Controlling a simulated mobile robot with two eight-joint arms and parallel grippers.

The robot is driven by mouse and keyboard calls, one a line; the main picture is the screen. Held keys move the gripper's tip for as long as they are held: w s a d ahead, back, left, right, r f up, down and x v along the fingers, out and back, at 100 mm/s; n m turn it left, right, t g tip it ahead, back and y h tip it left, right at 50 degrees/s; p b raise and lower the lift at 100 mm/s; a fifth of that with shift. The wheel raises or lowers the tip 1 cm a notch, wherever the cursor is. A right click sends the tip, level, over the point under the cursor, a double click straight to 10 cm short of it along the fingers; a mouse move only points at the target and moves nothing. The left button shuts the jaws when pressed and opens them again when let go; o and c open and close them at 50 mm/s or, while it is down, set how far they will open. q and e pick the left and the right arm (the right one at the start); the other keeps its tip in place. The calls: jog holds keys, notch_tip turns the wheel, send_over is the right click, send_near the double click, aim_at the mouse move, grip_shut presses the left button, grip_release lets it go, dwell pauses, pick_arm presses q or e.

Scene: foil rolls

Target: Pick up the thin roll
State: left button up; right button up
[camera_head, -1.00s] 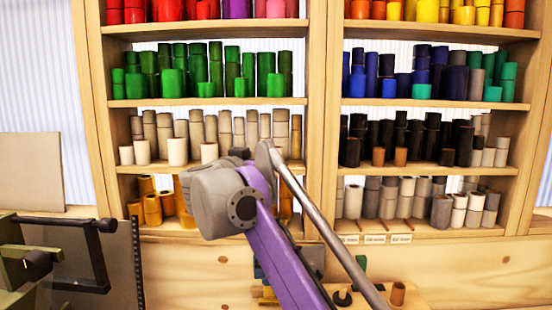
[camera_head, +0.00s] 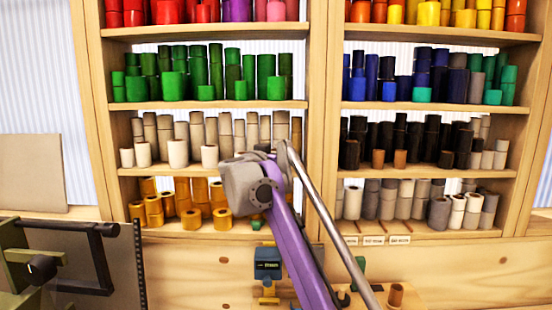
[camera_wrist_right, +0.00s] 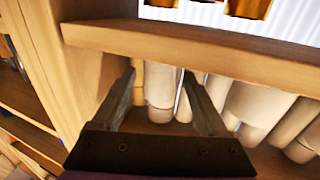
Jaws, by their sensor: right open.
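Cream and pale grey rolls (camera_head: 197,132) stand on the left bay's middle shelf in the head view. My right arm rises in front of them and hides my right gripper there. In the right wrist view my right gripper (camera_wrist_right: 158,72) is open, its dark fingers pointing at the pale rolls. A pale cream roll (camera_wrist_right: 160,87) shows between the fingers, with a narrow tan roll (camera_wrist_right: 139,82) close to the left finger. I cannot tell which is the thin roll, or whether a finger touches any roll. My left gripper is not in view.
A wooden shelf board (camera_wrist_right: 200,52) runs close beyond the fingertips, and an upright post (camera_wrist_right: 48,75) stands at left. More pale rolls (camera_wrist_right: 255,100) crowd the right finger. Gold rolls (camera_head: 191,219) fill the shelf below. A blue device (camera_head: 267,263) sits on the front panel.

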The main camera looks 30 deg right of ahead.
jog(key=shift+s, duration=0.1)
jog(key=shift+s+a, duration=0.1)
jog(key=shift+c, duration=1)
grip_shut()
